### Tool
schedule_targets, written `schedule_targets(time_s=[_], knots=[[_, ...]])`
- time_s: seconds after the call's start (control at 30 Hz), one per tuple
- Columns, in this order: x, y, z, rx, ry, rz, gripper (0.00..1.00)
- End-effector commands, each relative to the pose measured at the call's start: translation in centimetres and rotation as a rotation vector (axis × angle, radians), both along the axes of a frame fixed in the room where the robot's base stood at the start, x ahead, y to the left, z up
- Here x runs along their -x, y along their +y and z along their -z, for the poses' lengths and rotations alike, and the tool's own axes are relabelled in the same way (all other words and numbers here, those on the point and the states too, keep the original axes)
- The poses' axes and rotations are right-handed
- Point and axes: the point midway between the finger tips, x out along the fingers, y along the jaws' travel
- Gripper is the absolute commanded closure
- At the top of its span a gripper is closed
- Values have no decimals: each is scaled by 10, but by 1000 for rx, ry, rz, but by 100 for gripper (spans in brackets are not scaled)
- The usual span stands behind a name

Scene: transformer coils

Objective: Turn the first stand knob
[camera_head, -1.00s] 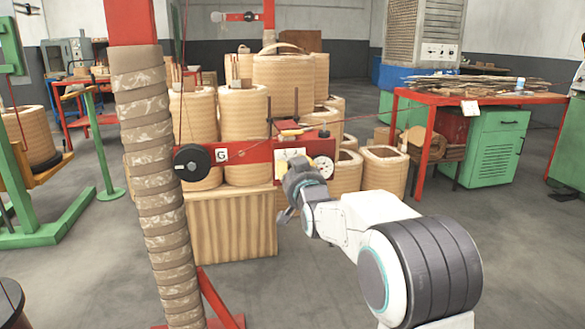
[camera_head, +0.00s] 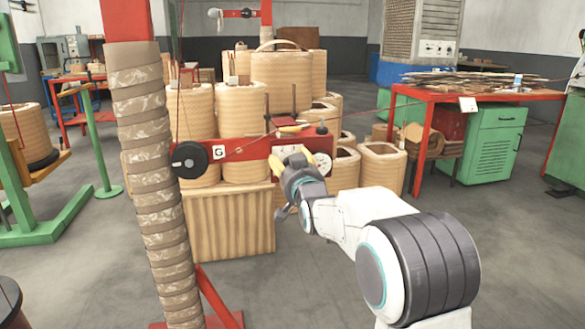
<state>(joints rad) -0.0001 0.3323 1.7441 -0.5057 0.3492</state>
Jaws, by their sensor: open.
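The red stand arm (camera_head: 243,164) reaches right from a wrapped red post (camera_head: 145,185). A black round knob (camera_head: 189,160) sits at the arm's left end, beside a "G" label (camera_head: 219,152). A pale dial (camera_head: 322,164) at the arm's right end is partly hidden behind my gripper. My gripper (camera_head: 289,163) is open, in front of the right part of the red arm and well to the right of the black knob. The fingers look empty; whether they touch the arm cannot be told.
Large tan coils (camera_head: 242,125) stand behind the red arm, with a tan corrugated box (camera_head: 232,222) below it. A red table (camera_head: 450,96) with a green cabinet (camera_head: 495,145) stands at right.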

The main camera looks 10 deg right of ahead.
Motion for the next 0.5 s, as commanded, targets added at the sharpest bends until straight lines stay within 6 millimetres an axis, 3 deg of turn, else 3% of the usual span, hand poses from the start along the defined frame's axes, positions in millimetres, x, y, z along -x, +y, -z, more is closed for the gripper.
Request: schedule_targets(time_s=[0.27, 0.5], knots=[[23, 0, -1, 0, -1, 0, 44], [60, 0, -1, 0, -1, 0, 44]])
